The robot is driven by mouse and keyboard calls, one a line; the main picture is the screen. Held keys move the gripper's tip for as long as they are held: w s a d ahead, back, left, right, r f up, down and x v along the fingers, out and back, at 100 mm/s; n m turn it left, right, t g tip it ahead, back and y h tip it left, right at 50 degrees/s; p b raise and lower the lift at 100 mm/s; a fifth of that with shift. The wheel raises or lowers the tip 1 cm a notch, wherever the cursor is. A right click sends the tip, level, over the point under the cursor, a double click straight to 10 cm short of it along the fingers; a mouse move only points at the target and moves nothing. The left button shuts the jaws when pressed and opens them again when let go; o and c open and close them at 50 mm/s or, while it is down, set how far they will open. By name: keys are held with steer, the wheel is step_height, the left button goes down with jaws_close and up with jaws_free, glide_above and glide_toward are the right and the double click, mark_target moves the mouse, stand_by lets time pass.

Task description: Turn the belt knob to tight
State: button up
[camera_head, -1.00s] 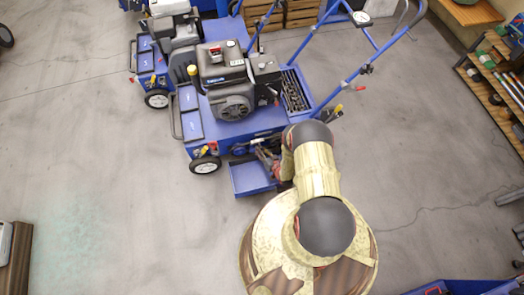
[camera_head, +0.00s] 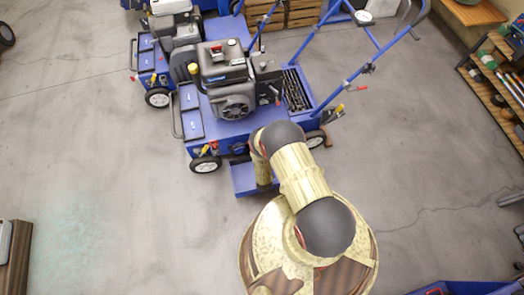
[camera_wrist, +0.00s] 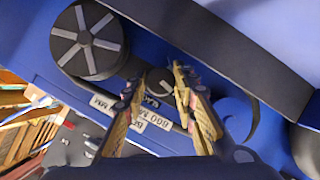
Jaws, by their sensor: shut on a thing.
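The blue aerator (camera_head: 222,126) with a black engine stands at the upper middle of the head view. In the wrist view its blue side fills the picture, with a spoked pulley (camera_wrist: 88,38) at upper left and a dark belt cover beside it. My gripper (camera_wrist: 161,80) has both fingers against this side, shut on a small grey part that seems to be the belt knob (camera_wrist: 166,88). The fingers cover most of the knob, so its setting cannot be read. White printed labels (camera_wrist: 150,117) lie partly behind the fingers. In the head view my arm hides the gripper.
A blue tray (camera_head: 241,184) juts from the machine's near side, close to my arm. A second aerator (camera_head: 152,68) stands at the back left. A shelf (camera_head: 500,80) is at the right.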

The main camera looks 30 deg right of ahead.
steer(key=shift+a+n+h, duration=0.2)
steer(key=shift+n+h, duration=0.5)
steer(key=shift+n, duration=0.1)
steer(key=shift+f, duration=0.1)
steer(key=o, duration=1.2)
steer(key=shift+c, duration=0.2)
steer(key=v, duration=1.2)
steer(key=shift+w, duration=0.1)
